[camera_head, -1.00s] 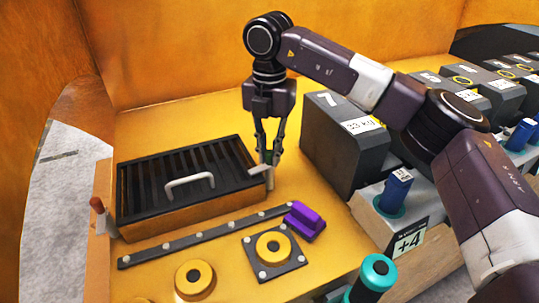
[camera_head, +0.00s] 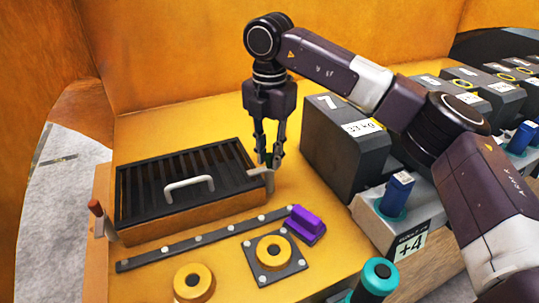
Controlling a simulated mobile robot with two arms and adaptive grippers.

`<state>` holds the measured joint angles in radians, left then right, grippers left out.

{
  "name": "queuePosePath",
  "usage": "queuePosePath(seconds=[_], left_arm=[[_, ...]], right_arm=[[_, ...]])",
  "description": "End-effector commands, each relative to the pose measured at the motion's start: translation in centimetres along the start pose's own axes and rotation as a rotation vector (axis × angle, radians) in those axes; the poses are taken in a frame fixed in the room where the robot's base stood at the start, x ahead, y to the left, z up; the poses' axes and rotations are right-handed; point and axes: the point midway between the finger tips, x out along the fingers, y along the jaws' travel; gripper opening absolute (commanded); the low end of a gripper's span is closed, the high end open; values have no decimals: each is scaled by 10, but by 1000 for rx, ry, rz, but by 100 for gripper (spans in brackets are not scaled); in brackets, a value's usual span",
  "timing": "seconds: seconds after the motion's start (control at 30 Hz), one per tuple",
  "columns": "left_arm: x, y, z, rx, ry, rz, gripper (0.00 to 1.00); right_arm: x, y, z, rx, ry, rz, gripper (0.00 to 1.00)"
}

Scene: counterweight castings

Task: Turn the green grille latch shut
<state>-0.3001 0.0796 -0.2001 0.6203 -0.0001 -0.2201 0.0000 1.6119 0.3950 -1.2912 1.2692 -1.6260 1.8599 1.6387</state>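The black slatted grille (camera_head: 140,185) with a pale handle (camera_head: 189,187) lies on a yellow box at the left. The green grille latch (camera_head: 266,158) is at the grille's right edge; only a bit of green shows between the fingertips. Its grey metal arm (camera_head: 262,173) sits just below and reaches toward the grille's rim. My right gripper (camera_head: 268,161) points down with its fingers close together around the green part, and looks shut on it. The fingers hide most of the latch. My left gripper is not in view.
A red-handled latch (camera_head: 97,209) stands at the grille's left side. A dark weight marked 7 (camera_head: 337,145) stands close right of my gripper. A purple block (camera_head: 306,224), yellow ring pieces (camera_head: 193,282) and a teal-topped cylinder (camera_head: 378,272) are in front.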

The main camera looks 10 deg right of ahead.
Motion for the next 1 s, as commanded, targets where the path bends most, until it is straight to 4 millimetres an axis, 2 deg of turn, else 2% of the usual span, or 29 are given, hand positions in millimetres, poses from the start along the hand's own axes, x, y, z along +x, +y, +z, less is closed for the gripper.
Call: queuePosePath(seconds=[0.1,0.37,0.47,0.57,0.9,1.0], left_arm=[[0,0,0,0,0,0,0],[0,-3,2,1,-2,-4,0],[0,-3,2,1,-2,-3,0],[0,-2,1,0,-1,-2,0],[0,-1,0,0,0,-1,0],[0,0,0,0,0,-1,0]], right_arm=[[1,0,0,-1,1,-2,33],[1,-1,0,-2,2,-3,33],[-6,0,0,-2,2,-3,33],[-21,0,0,-2,0,0,33],[-92,1,0,-2,0,0,33],[-106,0,0,0,-1,-1,33]])
